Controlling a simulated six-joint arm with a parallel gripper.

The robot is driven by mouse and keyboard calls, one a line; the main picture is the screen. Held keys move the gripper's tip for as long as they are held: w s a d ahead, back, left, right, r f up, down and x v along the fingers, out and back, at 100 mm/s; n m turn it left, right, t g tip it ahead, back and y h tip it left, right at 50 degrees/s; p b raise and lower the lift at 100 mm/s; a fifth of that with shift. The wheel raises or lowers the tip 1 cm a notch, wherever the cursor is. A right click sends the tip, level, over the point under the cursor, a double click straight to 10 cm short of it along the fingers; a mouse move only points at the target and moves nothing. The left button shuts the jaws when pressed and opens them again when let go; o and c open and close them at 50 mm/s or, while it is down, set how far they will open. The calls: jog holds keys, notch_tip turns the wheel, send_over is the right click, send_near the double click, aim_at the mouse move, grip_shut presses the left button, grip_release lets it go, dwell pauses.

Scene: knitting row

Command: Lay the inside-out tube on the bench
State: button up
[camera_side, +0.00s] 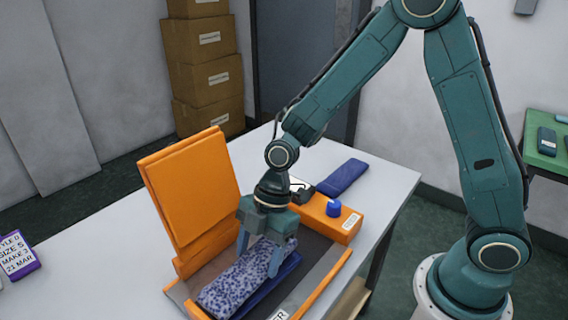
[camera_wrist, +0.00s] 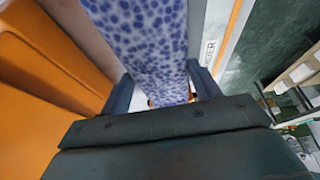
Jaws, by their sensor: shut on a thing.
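A tube of pale fabric with blue-purple spots (camera_side: 232,287) lies lengthwise over a dark blue piece (camera_side: 268,291) on the bed of an orange-framed machine. The machine stands on the bench (camera_side: 100,262). My gripper (camera_side: 260,258) points down over the tube's far end, with one finger on each side of it, and is shut on it. In the wrist view the spotted tube (camera_wrist: 145,40) runs between the two fingers (camera_wrist: 160,92). I cannot tell whether the tube rests on the dark blue piece or is held just above it.
The machine's orange upright panel (camera_side: 190,190) stands left of my gripper. An orange block (camera_side: 318,215) with a blue knob (camera_side: 334,208) is to the right. A folded blue cloth (camera_side: 342,177) lies behind. A purple label box (camera_side: 18,257) sits far left.

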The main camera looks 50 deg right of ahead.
aim_at(259, 257)
notch_tip(259, 257, up, 18)
dwell(0.5)
jog(key=shift+f, duration=0.15)
dwell(0.3)
jog(key=w+d+f, duration=0.1)
jog(key=w+d, duration=0.1)
jog(key=d, duration=0.9)
jog(key=w+d+f, duration=0.1)
jog(key=w+d, duration=0.2)
jog(key=d, duration=0.8)
jog(key=s+d, duration=0.5)
jog(key=d, duration=0.6)
jog(key=s+d+f, duration=0.1)
jog(key=s+d, duration=0.5)
jog(key=d, duration=0.6)
jog(key=shift+s+d+f, duration=0.15)
jog(key=shift+d+f, duration=0.15)
notch_tip(259, 257, down, 16)
jog(key=shift+r, duration=0.15)
